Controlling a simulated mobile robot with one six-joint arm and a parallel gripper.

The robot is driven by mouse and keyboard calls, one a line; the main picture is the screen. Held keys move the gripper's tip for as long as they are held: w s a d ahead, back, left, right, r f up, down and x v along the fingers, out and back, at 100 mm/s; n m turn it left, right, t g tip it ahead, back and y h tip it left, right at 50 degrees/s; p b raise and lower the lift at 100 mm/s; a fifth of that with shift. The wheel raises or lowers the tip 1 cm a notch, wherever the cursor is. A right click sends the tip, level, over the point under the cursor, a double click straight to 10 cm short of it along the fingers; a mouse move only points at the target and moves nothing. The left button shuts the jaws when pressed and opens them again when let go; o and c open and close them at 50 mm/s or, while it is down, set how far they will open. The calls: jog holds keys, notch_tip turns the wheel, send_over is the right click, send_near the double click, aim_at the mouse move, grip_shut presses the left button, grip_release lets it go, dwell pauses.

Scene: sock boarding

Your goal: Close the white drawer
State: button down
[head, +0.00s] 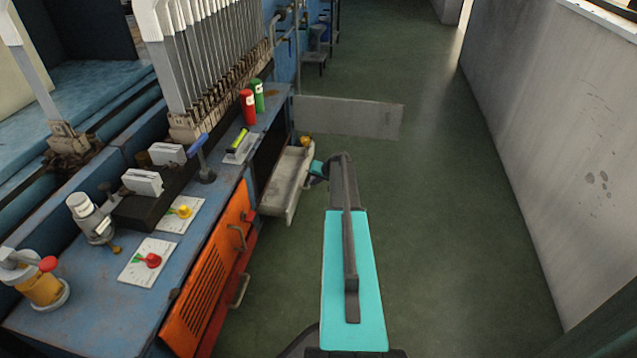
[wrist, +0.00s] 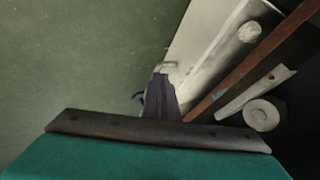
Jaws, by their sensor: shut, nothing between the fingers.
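The white drawer (head: 288,182) stands pulled out from the right side of the blue cabinet, in the middle of the head view. Its pale wall also shows in the wrist view (wrist: 205,38), at the upper right. My gripper (head: 313,181) is small in the head view, just right of the drawer's outer side. In the wrist view, my gripper (wrist: 163,82) is shut and empty, with its tips close to the drawer's pale edge. I cannot tell whether they touch it. The drawer's handle cannot be made out.
The blue cabinet top (head: 215,215) carries switches, a red can (head: 247,107) and a green can (head: 258,95). An orange door (head: 207,280) with handles is nearer. A grey panel (head: 350,117) juts out beyond the drawer. Green floor (head: 440,240) is clear towards the right wall.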

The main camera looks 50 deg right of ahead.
jog(key=shift+w+a+r+b, duration=0.1)
jog(key=shift+w+a+b, duration=0.25)
jog(key=shift+w+a, duration=0.35)
jog(key=shift+w+a+b, duration=0.3)
jog(key=shift+w+a, duration=0.05)
jog(key=shift+w, duration=0.55)
